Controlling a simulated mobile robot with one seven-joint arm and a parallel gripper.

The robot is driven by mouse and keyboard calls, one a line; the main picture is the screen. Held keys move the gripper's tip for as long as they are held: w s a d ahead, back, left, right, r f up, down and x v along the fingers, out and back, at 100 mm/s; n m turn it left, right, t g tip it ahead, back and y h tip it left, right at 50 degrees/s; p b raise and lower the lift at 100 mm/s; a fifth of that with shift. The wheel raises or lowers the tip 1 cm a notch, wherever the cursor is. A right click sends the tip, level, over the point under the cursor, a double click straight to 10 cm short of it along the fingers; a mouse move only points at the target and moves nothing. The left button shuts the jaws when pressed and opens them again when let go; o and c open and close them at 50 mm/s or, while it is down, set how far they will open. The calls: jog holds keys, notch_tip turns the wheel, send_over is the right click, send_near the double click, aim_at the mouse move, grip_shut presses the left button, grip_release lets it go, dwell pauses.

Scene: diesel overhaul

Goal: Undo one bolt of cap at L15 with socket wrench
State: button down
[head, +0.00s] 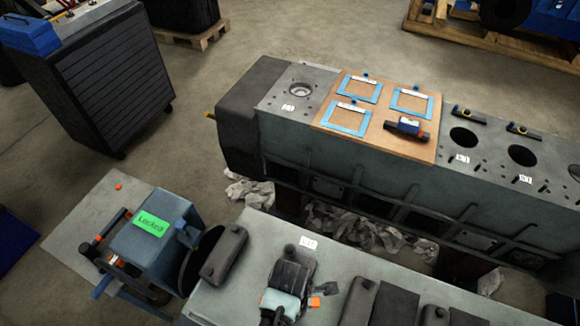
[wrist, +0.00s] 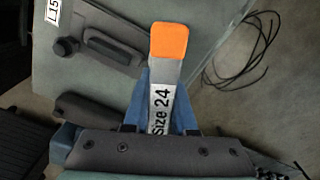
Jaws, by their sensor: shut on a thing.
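My gripper (wrist: 163,115) is shut on the socket wrench (wrist: 167,48), a grey tool marked "Size 24" with an orange end. The wrench's orange end also shows in the head view (head: 315,302), beside my arm. In the wrist view a dark cap (wrist: 105,52) lies on the grey-green surface at upper left, next to a label (wrist: 54,11) reading L15. A small white label (head: 308,242) shows just behind my arm in the head view, too small to read. The wrench's socket end and any contact with a bolt are hidden.
Other dark covers (head: 223,255) line the near grey-green block. A box with a green "Locked" sign (head: 151,223) stands at its left. Beyond a gap with crumpled cloths lies a long engine block (head: 330,150) carrying a wooden board (head: 380,135). A black cable (wrist: 225,75) lies at right.

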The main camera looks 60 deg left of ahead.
jog(key=n, duration=0.5)
jog(key=shift+r, duration=0.1)
jog(key=n, duration=0.5)
jog(key=shift+r, duration=0.1)
